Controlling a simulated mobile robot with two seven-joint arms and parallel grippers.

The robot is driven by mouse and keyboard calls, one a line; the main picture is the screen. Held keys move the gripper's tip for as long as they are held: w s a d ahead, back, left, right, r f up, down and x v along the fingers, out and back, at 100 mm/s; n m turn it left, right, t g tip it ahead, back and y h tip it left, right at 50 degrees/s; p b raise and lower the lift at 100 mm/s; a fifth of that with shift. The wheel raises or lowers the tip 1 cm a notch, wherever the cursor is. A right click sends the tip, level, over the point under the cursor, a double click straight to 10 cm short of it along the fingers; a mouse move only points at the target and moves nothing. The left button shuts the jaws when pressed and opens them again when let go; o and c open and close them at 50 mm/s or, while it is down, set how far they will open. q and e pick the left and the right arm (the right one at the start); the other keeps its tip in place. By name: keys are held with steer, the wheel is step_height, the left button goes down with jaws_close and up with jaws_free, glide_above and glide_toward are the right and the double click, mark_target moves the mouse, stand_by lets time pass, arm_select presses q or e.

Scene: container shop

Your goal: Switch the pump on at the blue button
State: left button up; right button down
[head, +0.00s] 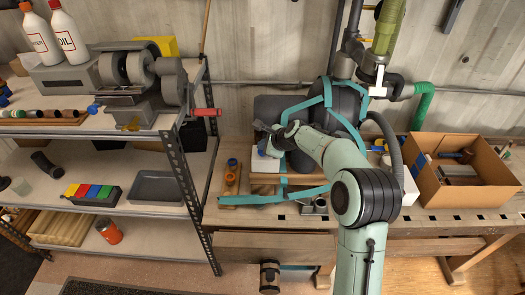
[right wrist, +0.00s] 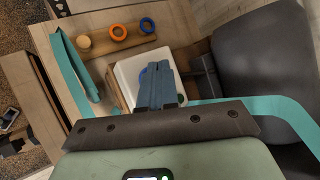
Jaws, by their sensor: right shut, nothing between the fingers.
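The blue button (right wrist: 143,76) is on top of a white box (right wrist: 126,72), partly hidden by my right gripper's fingers. In the head view the white box (head: 264,166) stands on the bench, left of the dark grey pump (head: 345,100) with its teal bands, with a bit of blue showing on it. My right gripper (right wrist: 160,66) is shut and empty, its fingertips over the box and overlapping the button's right side. I cannot tell whether the tips touch it. In the head view the right gripper (head: 264,128) is above the box. My left gripper is not in view.
A wooden strip with rings (head: 231,182) lies left of the box. A teal band (head: 275,197) runs along the bench front. A cardboard box (head: 460,185) stands at right. A metal shelf (head: 165,140) with tools and bottles is at left.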

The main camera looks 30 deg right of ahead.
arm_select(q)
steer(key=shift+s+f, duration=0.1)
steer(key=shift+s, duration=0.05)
arm_select(e)
steer(key=shift+f, duration=0.3)
steer(key=shift+r, duration=0.1)
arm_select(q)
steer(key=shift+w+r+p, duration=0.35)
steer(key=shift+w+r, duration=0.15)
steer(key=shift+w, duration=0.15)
arm_select(e)
steer(key=shift+r, duration=0.45)
steer(key=shift+r, duration=0.4)
steer(key=shift+r+p, duration=0.5)
steer(key=shift+r, duration=0.45)
steer(key=shift+w+r, duration=0.2)
steer(key=shift+r, duration=0.35)
steer(key=shift+s+r, duration=0.15)
steer(key=shift+r, duration=0.45)
steer(key=shift+s+r, duration=0.15)
steer(key=shift+r, duration=0.4)
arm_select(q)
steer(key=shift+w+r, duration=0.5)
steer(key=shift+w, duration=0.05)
